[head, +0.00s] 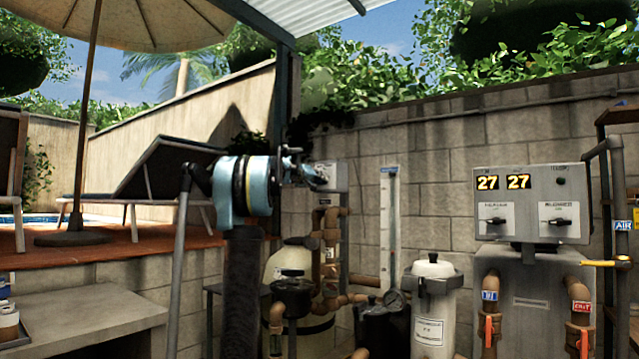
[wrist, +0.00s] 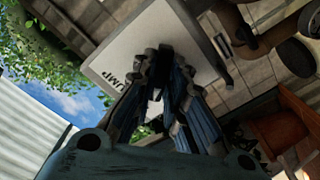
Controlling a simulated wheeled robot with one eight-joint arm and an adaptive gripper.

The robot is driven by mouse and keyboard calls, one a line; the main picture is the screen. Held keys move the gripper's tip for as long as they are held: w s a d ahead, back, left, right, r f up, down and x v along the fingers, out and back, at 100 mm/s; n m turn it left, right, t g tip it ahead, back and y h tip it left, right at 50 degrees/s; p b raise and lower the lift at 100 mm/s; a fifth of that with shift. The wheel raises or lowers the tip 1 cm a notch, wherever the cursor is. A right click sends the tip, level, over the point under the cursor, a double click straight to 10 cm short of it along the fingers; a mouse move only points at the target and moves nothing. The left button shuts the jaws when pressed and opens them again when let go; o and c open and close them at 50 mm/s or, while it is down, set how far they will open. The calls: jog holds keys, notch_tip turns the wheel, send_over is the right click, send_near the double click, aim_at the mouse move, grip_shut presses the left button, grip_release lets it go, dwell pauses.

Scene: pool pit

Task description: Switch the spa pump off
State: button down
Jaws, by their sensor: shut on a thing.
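The pump switch box (head: 337,188) is a small light grey box on the block wall, above brown pipes. In the wrist view its pale face (wrist: 125,62) fills the middle, tilted, with part of the word "PUMP" showing upside down. My gripper (head: 313,173) is right in front of the box's face. In the wrist view my gripper (wrist: 162,68) has its dark fingers closed together at the middle of that face, on the switch knob. The fingers hide the knob, so I cannot tell which way it points.
A larger grey control panel (head: 532,190) with two "27" displays and two knobs stands at the right. Pipes with orange-handled valves run below it. A white filter canister (head: 433,300), a clear flow tube (head: 390,225) and a tan tank (head: 290,262) stand between. A sun lounger is at the left.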

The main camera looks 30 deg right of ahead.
jog(key=n, duration=1.1)
jog(key=shift+w+a, duration=0.15)
jog(key=c, duration=1.5)
grip_release()
jog(key=v, duration=0.7)
